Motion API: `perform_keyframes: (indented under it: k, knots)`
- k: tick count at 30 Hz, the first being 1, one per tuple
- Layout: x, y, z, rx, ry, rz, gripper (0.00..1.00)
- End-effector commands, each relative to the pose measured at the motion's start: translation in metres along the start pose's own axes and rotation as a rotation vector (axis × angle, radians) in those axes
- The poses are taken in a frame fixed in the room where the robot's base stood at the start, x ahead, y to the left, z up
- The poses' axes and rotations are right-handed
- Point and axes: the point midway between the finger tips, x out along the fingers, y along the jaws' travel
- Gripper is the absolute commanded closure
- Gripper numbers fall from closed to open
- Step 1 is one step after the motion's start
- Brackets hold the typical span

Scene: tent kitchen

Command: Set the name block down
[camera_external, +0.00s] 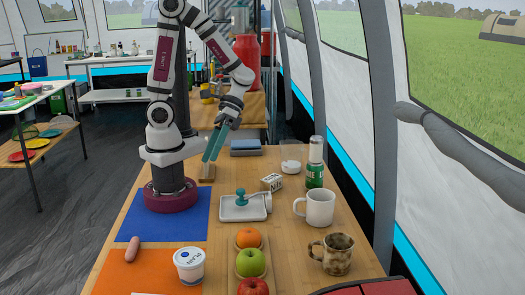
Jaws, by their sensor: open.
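A small wooden block (207,173), which I take for the name block, stands on the wooden table (290,250) just right of my arm's base. My gripper (211,156) has teal fingers and points down and to the left, with its tips just above or at the block. It is open. From this angle I cannot tell whether the fingers still touch the block. No lettering on the block can be made out.
A tray with a teal-handled tool (241,207), a small printed white box (271,182), a green bottle (315,170), a white mug (317,208) and a patterned mug (335,253) stand to the right. Fruit (250,262) and a white tub (189,266) are in front.

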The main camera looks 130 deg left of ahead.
Motion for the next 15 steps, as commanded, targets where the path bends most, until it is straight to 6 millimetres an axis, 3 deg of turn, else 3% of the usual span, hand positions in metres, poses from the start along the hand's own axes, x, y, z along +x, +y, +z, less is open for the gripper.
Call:
perform_keyframes:
  k: [1, 3, 6, 10, 15]
  knots:
    - [0.003, -0.005, 0.024, 0.273, 0.005, -0.193, 0.0]
    - [-0.003, -0.019, 0.044, 0.659, 0.02, -0.46, 0.0]
    - [-0.021, -0.028, 0.05, 1.082, 0.065, -0.736, 0.0]
    - [-0.038, -0.024, 0.047, 1.354, 0.114, -0.906, 0.0]
    - [-0.041, -0.024, 0.046, 1.396, 0.124, -0.937, 0.0]
